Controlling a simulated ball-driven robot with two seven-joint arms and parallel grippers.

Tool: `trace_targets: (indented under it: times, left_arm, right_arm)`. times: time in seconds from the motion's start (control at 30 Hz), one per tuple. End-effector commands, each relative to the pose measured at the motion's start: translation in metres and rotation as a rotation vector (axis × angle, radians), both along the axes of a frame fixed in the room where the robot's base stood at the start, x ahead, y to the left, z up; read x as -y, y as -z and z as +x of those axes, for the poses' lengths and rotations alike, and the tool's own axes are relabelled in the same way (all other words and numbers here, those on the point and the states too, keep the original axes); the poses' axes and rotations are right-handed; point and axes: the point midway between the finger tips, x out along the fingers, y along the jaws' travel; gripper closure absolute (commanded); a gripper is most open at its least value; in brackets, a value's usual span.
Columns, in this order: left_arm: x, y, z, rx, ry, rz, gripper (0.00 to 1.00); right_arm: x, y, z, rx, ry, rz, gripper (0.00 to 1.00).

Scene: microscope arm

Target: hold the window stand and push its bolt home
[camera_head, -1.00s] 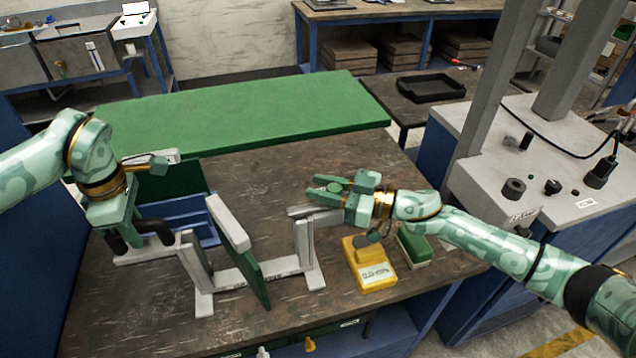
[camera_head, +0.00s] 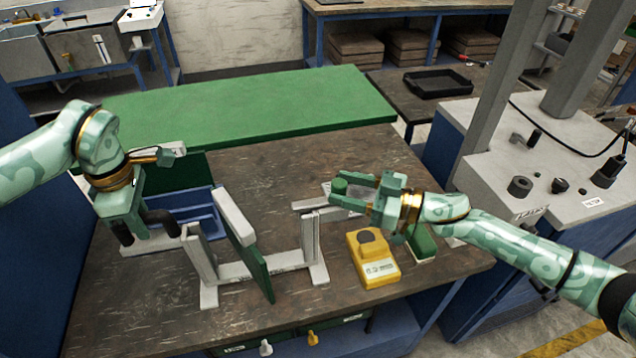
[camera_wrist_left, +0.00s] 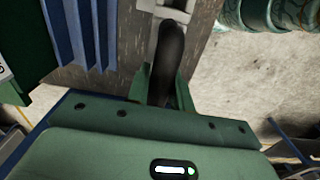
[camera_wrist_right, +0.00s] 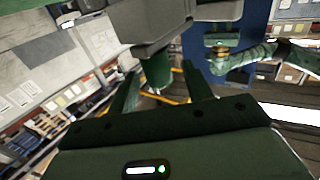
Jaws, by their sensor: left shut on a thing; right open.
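The window stand (camera_head: 262,270) is a pale grey frame with two uprights and a tilted green panel with a pale edge, near the table's front. My left gripper (camera_head: 135,228) is shut on its black handle (camera_head: 160,221), which also shows between the fingers in the left wrist view (camera_wrist_left: 168,60). The bolt's green knob (camera_head: 339,187) is by the top of the right upright. My right gripper (camera_head: 352,190) is open at the knob. In the right wrist view the green knob (camera_wrist_right: 156,70) appears between the spread fingers. How far in the bolt sits is hidden.
A yellow meter (camera_head: 373,262) and a green-and-white block (camera_head: 421,243) lie right of the stand, under my right arm. A blue tray (camera_head: 185,203) is behind the left side.

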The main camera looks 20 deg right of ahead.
Motion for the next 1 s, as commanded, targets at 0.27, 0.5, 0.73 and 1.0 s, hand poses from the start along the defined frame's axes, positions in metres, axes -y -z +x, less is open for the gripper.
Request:
trace_targets:
  times: [0.27,0.5,0.73,1.0]
  left_arm:
    - [-0.001,0.0,0.0,0.001,-0.003,0.003,1.0]
    - [-0.001,0.0,0.001,0.001,-0.003,0.003,1.0]
    - [-0.001,0.0,0.001,0.001,-0.004,0.003,1.0]
    - [-0.001,0.0,0.0,0.001,-0.003,0.002,0.52]
  right_arm:
    - [0.049,0.001,-0.034,-0.004,0.0,-0.002,0.5]
    - [0.061,0.0,-0.043,-0.001,-0.002,0.001,0.5]
    - [0.061,0.0,-0.043,0.0,-0.002,0.001,0.5]
    - [0.061,0.0,-0.043,0.001,-0.002,0.001,0.5]
